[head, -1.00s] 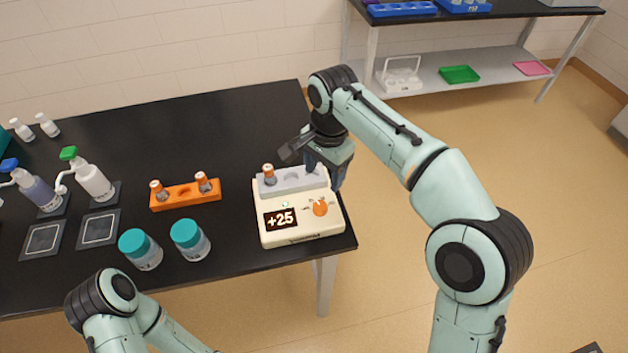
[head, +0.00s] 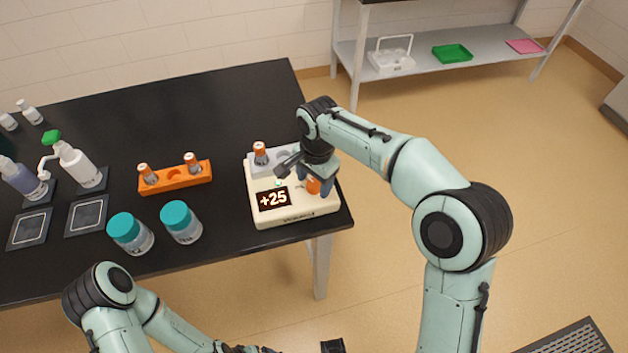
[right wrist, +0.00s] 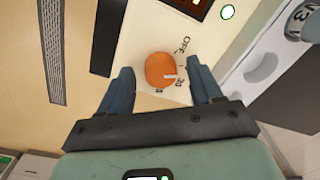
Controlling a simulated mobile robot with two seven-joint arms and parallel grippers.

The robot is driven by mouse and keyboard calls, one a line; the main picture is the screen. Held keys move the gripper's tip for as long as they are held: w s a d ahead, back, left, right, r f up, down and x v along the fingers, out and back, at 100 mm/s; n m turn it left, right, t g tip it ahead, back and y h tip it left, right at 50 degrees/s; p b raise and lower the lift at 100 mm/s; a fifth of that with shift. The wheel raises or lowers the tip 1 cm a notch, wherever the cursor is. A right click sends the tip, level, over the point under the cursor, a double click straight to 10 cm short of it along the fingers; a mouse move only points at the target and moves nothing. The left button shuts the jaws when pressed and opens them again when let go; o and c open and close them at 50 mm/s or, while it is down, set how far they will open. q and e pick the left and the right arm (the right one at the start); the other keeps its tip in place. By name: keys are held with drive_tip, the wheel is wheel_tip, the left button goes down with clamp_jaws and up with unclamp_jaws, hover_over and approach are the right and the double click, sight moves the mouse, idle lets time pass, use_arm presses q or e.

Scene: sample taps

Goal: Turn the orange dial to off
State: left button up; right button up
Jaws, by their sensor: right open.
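The orange dial (right wrist: 160,68) is on the cream device (head: 295,215), whose display reads +25. In the right wrist view the dial has a pale pointer mark toward the right, near the printed 30; OFF is printed above right of it. My right gripper (right wrist: 162,72) is open, with one blue finger on each side of the dial and a gap to each. In the head view my right gripper (head: 314,184) is over the device's right part and partly hides the dial. My left arm shows at the bottom left; its fingers are not seen.
A grey rack (head: 258,168) with an orange-capped vial (head: 260,152) is at the device's back. An orange rack (head: 175,178) with two vials and two teal-lidded jars (head: 180,222) stand to the left. The device is near the black table's right edge.

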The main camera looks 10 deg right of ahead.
drive_tip(key=shift+f, duration=0.1)
drive_tip(key=c, duration=1)
drive_tip(key=shift+c, duration=0.2)
use_arm(q)
drive_tip(key=shift+w+r, duration=0.1)
drive_tip(key=shift+r, duration=0.1)
use_arm(e)
drive_tip(key=n+p, duration=0.2)
drive_tip(key=n, duration=0.2)
drive_tip(key=shift+d+n, duration=0.1)
drive_tip(key=shift+n, duration=0.2)
use_arm(q)
drive_tip(key=shift+w+r+p, duration=0.35)
drive_tip(key=shift+w+r, duration=0.05)
drive_tip(key=shift+r, duration=0.35)
drive_tip(key=shift+w+r+p, duration=0.35)
drive_tip(key=shift+r+p, duration=0.05)
drive_tip(key=shift+r, duration=0.35)
drive_tip(key=shift+w+r+p, duration=0.35)
drive_tip(key=shift+w+r, duration=0.05)
drive_tip(key=shift+r, duration=0.35)
use_arm(e)
drive_tip(key=shift+n, duration=2.3)
drive_tip(key=o, duration=1)
